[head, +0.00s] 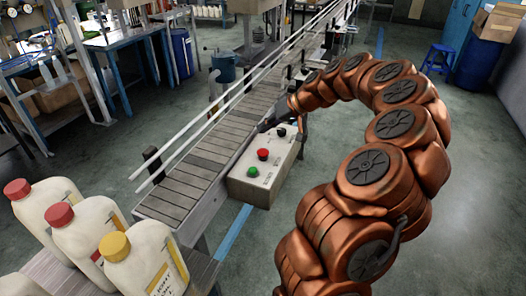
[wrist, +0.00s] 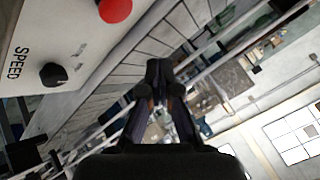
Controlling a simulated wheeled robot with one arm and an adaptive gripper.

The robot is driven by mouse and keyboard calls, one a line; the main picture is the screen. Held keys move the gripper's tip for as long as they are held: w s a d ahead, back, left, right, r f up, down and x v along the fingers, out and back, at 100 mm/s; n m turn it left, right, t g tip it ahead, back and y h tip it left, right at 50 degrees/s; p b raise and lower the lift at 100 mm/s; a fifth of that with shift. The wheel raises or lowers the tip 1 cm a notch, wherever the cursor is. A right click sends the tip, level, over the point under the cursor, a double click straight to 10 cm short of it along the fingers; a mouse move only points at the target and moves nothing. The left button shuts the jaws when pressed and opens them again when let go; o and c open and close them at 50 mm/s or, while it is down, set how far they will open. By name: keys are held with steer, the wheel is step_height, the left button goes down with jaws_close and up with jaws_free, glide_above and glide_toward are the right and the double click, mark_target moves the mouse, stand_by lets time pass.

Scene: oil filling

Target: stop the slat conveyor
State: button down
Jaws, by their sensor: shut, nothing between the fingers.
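The slat conveyor (head: 180,183) runs from the lower left to the upper middle of the head view. A pale control box (head: 254,187) is at its right side. The box carries a green button (head: 252,172), a red button (head: 263,154) and a black knob (head: 281,132). In the wrist view, the red button (wrist: 115,9) is at the top edge and the knob (wrist: 53,74), beside the word SPEED, is at left. My gripper (wrist: 159,70) is shut and empty, near the box's far end and apart from the red button. Whether the slats move cannot be told.
White jugs with red and yellow caps (head: 140,262) stand at the conveyor's near end. White guide rails (head: 235,97) run along it. A blue workbench (head: 125,40) is at upper left, and a blue stool (head: 438,58) at upper right. Floor right of my arm is clear.

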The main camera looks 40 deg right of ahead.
steer(key=b, duration=0.1)
glide_above(265, 151)
step_height(265, 151, down, 5)
steer(key=shift+r, duration=0.1)
steer(key=shift+f+b, duration=0.5)
steer(key=shift+b, duration=0.15)
steer(key=shift+f+b, duration=0.9)
steer(key=shift+b, duration=0.35)
stand_by(1.6)
stand_by(0.4)
steer(key=shift+r, duration=0.95)
steer(key=shift+r, duration=0.1)
steer(key=shift+r, duration=2.4)
